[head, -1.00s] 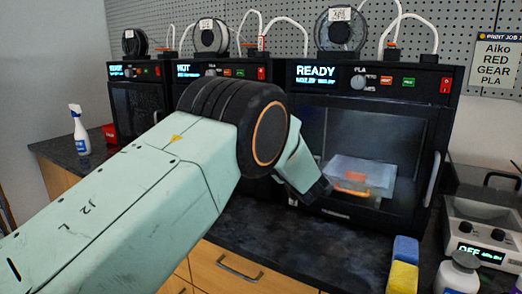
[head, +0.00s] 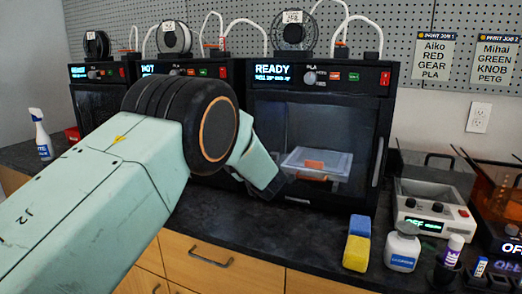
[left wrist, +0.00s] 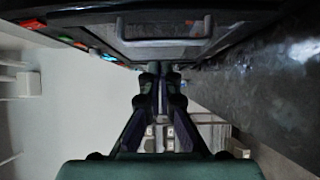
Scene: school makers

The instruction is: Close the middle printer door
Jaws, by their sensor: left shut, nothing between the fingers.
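The middle printer (head: 215,70), with a display reading HOT, stands behind my left arm. That arm hides most of its front in the head view, so I cannot see its door there. In the left wrist view a dark printer door (left wrist: 140,30) with a window and a light bar handle (left wrist: 166,41) spans the top; I cannot tell whether it is fully closed. My left gripper (left wrist: 160,68) is shut and empty, its fingertips pointing at the door near the handle. Contact is unclear. My right gripper is not in view.
The right printer (head: 320,78), showing READY, has a clear tub (head: 330,162) inside. Sponges (head: 358,240), a white bottle (head: 402,247) and a power unit (head: 432,205) crowd the counter at right. A spray bottle (head: 41,138) stands far left. The front-middle counter (head: 290,225) is clear.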

